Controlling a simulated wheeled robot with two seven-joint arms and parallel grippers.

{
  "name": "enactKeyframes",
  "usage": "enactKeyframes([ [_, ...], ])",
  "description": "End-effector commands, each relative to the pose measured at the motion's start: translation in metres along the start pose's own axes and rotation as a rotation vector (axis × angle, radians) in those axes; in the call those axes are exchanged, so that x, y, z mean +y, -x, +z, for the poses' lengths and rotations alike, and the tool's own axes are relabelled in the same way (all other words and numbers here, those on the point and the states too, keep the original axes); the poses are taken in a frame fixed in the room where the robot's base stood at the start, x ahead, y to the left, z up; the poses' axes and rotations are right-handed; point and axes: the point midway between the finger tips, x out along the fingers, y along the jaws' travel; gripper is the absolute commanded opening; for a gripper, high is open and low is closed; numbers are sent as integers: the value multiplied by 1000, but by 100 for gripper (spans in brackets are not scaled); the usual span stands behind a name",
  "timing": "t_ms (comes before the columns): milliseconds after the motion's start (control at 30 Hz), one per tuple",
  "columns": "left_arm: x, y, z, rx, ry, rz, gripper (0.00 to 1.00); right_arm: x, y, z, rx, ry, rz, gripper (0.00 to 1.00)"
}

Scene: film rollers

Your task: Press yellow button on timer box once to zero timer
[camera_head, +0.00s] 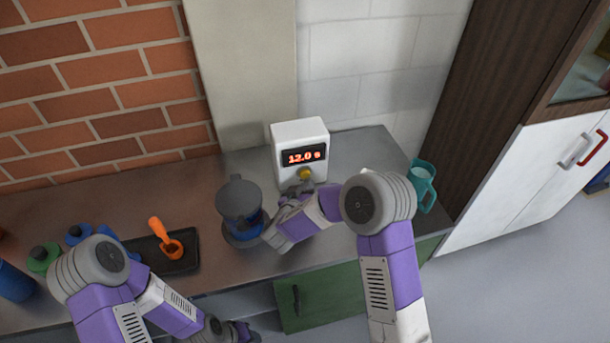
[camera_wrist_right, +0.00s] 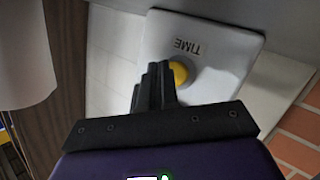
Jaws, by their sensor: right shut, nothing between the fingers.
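The white timer box (camera_head: 290,133) stands at the back of the counter, its red display (camera_head: 304,156) reading 12.0 s. Its round yellow button (camera_head: 305,174) is on the front below the display. In the right wrist view the button (camera_wrist_right: 180,72) shows beside the fingertips, partly covered by them, near the word TIME. My right gripper (camera_head: 302,187) is shut and empty, its tips right at the button. I cannot tell whether they touch it. My left gripper (camera_head: 242,333) is low at the bottom edge, away from the box; its jaws are unclear.
A grey and blue canister (camera_head: 239,198) stands just left of my right gripper. A teal mug (camera_head: 422,186) is at the counter's right end. A dark tray (camera_head: 148,252) with an orange scoop (camera_head: 165,236) and several bottles lie left. A tall cabinet (camera_head: 485,110) stands right.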

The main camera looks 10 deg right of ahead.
Motion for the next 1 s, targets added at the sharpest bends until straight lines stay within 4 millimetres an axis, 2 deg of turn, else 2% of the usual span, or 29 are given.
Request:
enactKeyframes([
  [1000, 1, 4, 0, 0, 0, 0, 43, -4, -7, -4, 0, 0, 0, 0],
])
